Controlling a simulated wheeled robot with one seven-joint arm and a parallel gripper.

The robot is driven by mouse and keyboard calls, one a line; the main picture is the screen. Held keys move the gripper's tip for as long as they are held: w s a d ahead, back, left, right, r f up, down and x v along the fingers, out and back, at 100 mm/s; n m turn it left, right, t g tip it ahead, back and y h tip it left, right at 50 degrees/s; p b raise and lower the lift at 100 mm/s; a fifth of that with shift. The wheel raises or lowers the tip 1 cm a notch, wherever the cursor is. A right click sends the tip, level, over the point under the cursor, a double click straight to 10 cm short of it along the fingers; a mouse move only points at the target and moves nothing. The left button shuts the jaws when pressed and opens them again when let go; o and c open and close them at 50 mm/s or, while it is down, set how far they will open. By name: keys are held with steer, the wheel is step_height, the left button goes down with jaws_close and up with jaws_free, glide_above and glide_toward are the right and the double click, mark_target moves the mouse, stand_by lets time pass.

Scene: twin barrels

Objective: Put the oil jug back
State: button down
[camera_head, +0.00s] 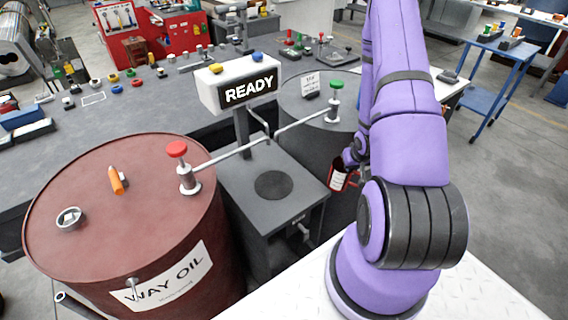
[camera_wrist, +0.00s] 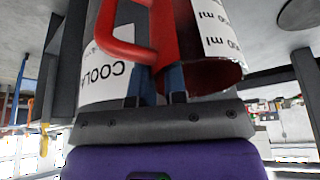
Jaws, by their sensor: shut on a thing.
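The oil jug (camera_head: 338,180) is dark red with a white label. It hangs beside my purple arm, in front of the grey barrel. My gripper (camera_head: 350,158) is mostly hidden by my arm there. In the wrist view my gripper (camera_wrist: 160,84) is shut on the jug's red handle. The jug's red body (camera_wrist: 172,40) and a white scale marked in ml show close up. The stand (camera_head: 250,210) between the barrels has a bare round dark pad (camera_head: 272,185) on top. The jug is to the right of the stand, apart from the pad.
A red WAY OIL barrel (camera_head: 90,200) stands left, with a red-knobbed valve (camera_head: 185,165). The grey barrel (camera_head: 305,95) stands right, with a green-knobbed valve (camera_head: 334,100). Pipes and a READY sign (camera_head: 240,85) rise behind the pad. A grey workbench (camera_head: 150,110) lies behind.

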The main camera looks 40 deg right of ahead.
steer(key=w+a, duration=1.5)
steer(key=a, duration=0.3)
steer(key=c, duration=1.2)
jaws_free()
steer(key=shift+a+f, duration=0.1)
steer(key=shift+f, duration=0.05)
steer(key=shift+o, duration=0.2)
steer(key=s+a+r+n, duration=0.1)
steer(key=s+a+r, duration=0.2)
steer(key=r, duration=0.8)
steer(key=s+a+r+y, duration=0.1)
steer(key=s+a+r, duration=0.1)
steer(key=r, duration=1)
steer(key=s+a+r+n, duration=0.1)
steer(key=s+a+r, duration=0.2)
steer(key=r, duration=0.8)
steer(key=s+a+r+n, duration=0.1)
steer(key=s+a+r, duration=0.1)
steer(key=s+r, duration=0.5)
steer(key=s+a+r+n+t, duration=0.1)
steer(key=s+a+r+n, duration=0.1)
steer(key=s+r, duration=0.6)
steer(key=s+a, duration=0.1)
steer(key=s, duration=0.4)
steer(key=shift+r+y, duration=0.3)
steer(key=shift+y, duration=0.1)
